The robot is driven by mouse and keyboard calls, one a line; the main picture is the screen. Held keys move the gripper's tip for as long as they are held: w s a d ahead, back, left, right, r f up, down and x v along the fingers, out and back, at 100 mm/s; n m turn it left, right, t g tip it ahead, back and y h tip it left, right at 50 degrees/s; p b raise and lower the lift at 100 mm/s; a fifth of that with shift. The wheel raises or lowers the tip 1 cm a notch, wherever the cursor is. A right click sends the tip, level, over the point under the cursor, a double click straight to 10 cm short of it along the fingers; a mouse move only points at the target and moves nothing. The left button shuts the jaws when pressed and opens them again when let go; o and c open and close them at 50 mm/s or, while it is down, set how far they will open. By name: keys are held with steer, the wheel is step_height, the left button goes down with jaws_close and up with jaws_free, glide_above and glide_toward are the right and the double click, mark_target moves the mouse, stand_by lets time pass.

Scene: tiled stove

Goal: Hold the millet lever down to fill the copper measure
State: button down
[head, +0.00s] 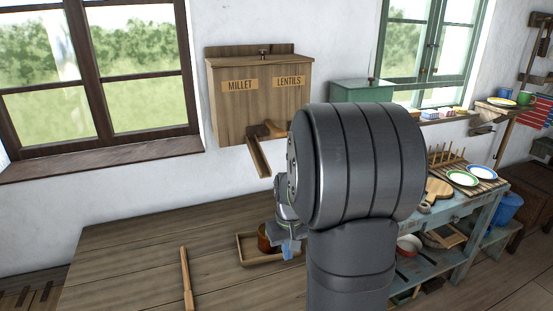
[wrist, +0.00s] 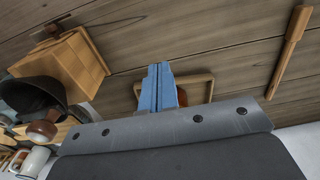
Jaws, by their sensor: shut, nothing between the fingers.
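A wooden dispenser box (head: 262,100) hangs on the wall with the labels MILLET and LENTILS. A wooden handle (head: 262,131) juts from its lower front, and a slanted wooden chute (head: 259,158) drops below it. I cannot tell which side the handle serves. The copper measure (head: 264,241) stands in a shallow wooden tray (head: 247,262) on the table, partly hidden by my gripper. My gripper (head: 290,250) is low beside the measure, its blue fingers together and empty. The shut fingers also show in the wrist view (wrist: 159,88), in front of the tray; whether they touch anything is unclear.
A wooden stick (head: 186,278) lies on the table at left, where the wooden top (head: 130,250) is otherwise clear. My arm hides the area right of the dispenser. A green box (head: 360,91) and a blue bench with plates (head: 463,178) stand right.

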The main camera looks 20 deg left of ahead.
steer(key=w+a+r+t+y, duration=0.25)
steer(key=w+r, duration=0.35)
steer(key=r, duration=0.3)
steer(key=w+a+r+t+y, duration=0.1)
steer(key=w+a+r, duration=0.2)
steer(key=w+r, duration=0.55)
step_height(320, 180, up, 21)
steer(key=w+a+t+y, duration=0.1)
steer(key=w+t+y, duration=0.1)
steer(key=shift+w+f+t+y, duration=0.15)
steer(key=shift+f+t+y, duration=0.05)
steer(key=shift+t+y, duration=0.15)
steer(key=shift+f, duration=0.1)
glide_above(278, 129)
steer(key=s+d, duration=0.2)
step_height(278, 129, down, 7)
steer(key=shift+s+f, duration=0.1)
steer(key=shift+f, duration=0.1)
step_height(278, 129, down, 4)
steer(key=shift+s+d+r, duration=0.1)
steer(key=shift+r, duration=0.1)
